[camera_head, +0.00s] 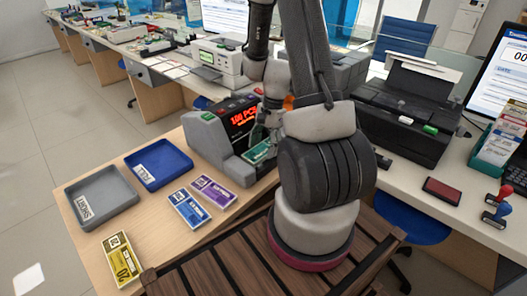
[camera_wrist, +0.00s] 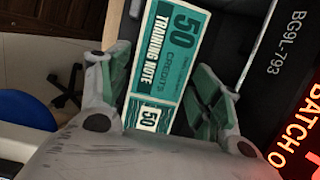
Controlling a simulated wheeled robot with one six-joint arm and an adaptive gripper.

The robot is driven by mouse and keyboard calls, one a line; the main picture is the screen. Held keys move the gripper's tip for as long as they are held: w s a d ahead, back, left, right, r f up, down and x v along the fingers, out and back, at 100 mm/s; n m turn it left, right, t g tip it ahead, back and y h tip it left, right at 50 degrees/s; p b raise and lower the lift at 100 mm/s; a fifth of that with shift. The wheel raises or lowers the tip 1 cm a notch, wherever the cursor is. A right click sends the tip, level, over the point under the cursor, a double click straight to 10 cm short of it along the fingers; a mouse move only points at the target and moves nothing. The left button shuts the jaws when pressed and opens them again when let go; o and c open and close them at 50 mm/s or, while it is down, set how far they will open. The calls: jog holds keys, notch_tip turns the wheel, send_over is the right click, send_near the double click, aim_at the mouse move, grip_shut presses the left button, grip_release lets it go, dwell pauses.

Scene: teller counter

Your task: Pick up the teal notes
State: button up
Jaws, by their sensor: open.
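The teal notes (camera_wrist: 166,50) are a bundle marked 50 and "training note". They lie in the dark front pocket of the grey counting machine, and a part of them shows in the head view (camera_head: 259,153). My gripper (camera_wrist: 160,75) is open, with one finger on each side of the notes in the wrist view. I cannot tell whether the fingers touch them. In the head view my gripper (camera_head: 263,138) is at the machine's front, partly hidden by my arm.
The counting machine (camera_head: 207,135) shows red text. A blue tray (camera_head: 184,165) marked FULL and a grey tray (camera_head: 81,188) marked SHORT stand left. Purple notes (camera_head: 213,192), blue notes (camera_head: 188,208) and yellow notes (camera_head: 120,259) lie on the wooden desk. A black printer (camera_head: 405,118) stands right.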

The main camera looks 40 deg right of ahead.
jog(key=c, duration=0.9)
jog(key=shift+r, duration=0.1)
